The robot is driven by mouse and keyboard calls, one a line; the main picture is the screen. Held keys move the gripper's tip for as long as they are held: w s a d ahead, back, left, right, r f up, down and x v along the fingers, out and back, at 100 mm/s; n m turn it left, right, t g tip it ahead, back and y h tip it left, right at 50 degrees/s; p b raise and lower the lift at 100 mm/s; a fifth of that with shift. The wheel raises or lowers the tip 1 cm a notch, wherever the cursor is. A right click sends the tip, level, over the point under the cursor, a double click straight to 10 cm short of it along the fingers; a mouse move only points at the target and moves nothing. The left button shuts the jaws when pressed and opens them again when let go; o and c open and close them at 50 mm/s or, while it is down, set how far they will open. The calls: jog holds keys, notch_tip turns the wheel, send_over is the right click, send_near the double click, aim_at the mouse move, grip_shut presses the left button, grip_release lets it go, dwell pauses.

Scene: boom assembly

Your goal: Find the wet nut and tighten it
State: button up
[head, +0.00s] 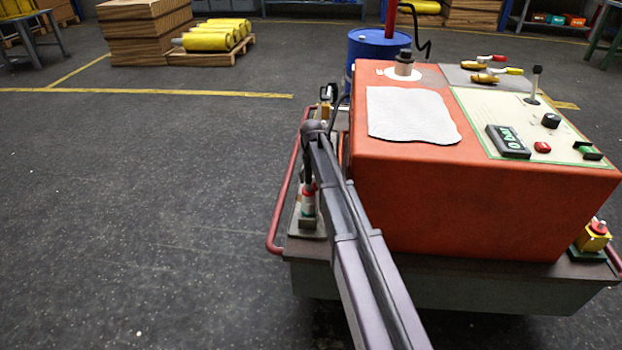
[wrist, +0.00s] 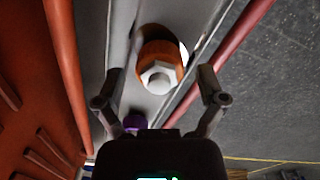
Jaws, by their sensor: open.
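A pale hex nut (wrist: 159,77) sits on an orange round fitting (wrist: 160,53) in the wrist view. Its face points toward the camera; I cannot tell whether it is wet. My gripper (wrist: 160,82) is open, its two fingers spread to the left and right of the nut, with no contact visible. In the head view my grey arm reaches over the left side of the orange-red machine (head: 450,205). The gripper is not clearly made out there. A red-and-white fitting (head: 308,198) stands on the machine's left ledge, and a yellow fitting with a red top (head: 593,238) on its right.
A red rail (head: 285,195) edges the left ledge and also runs past the right finger in the wrist view (wrist: 222,65). A pressure display (head: 508,142), a lever and hand tools lie on the machine's top. A blue barrel (head: 375,48) stands behind.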

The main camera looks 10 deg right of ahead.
aim_at(312, 179)
notch_tip(312, 179, up, 14)
jog(key=m+p, duration=0.3)
jog(key=p, duration=1.1)
jog(key=shift+s+m, duration=0.15)
jog(key=shift+m, duration=0.15)
jog(key=shift+a+f+b, duration=0.1)
jog(key=shift+f+b, duration=0.2)
notch_tip(312, 179, down, 13)
jog(key=b, duration=1.3)
jog(key=shift+f, duration=0.2)
jog(key=c, duration=1.1)
